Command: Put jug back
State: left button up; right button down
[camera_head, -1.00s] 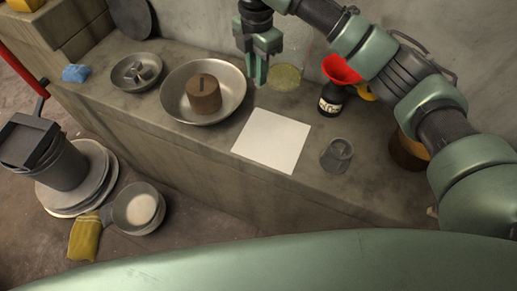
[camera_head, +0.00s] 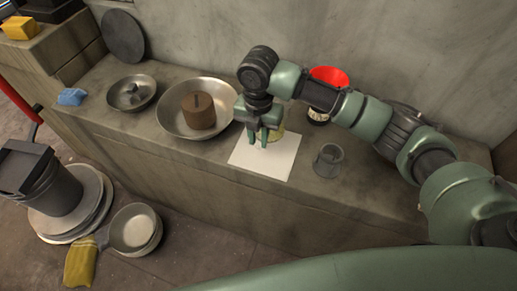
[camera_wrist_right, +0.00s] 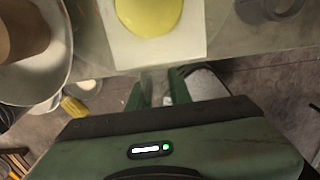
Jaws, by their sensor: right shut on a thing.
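The jug (camera_head: 278,134) is clear with yellow-green contents and stands at or just above the white square sheet (camera_head: 262,163), partly hidden behind my right gripper (camera_head: 265,141). Whether its base touches the sheet is unclear. In the right wrist view its yellow contents (camera_wrist_right: 147,14) show as a round patch over the white sheet (camera_wrist_right: 190,45). My right gripper points down and is shut on the jug, at its near side; the grip point is mostly hidden. My left gripper is not in view.
A wide metal bowl (camera_head: 222,122) with a brown slotted block (camera_head: 200,112) stands just left of the sheet. A grey cup (camera_head: 328,161) stands right of it. A red funnel (camera_head: 329,75) sits on a dark bottle behind my arm. The ledge's front edge is close.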

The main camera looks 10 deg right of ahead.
aim_at(258, 148)
notch_tip(258, 148, down, 3)
jog(key=shift+r, duration=0.1)
notch_tip(258, 148, down, 3)
jog(key=shift+f+p, duration=0.2)
jog(key=shift+p, duration=0.2)
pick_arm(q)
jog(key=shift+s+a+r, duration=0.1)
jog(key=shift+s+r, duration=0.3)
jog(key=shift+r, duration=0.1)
pick_arm(e)
jog(key=shift+w+f, duration=0.1)
jog(key=shift+f, duration=0.25)
jog(key=c, duration=1.3)
grip_release()
jog(key=shift+f, duration=0.15)
notch_tip(258, 148, up, 12)
jog(key=shift+r+b, duration=0.2)
jog(key=shift+b, duration=0.7)
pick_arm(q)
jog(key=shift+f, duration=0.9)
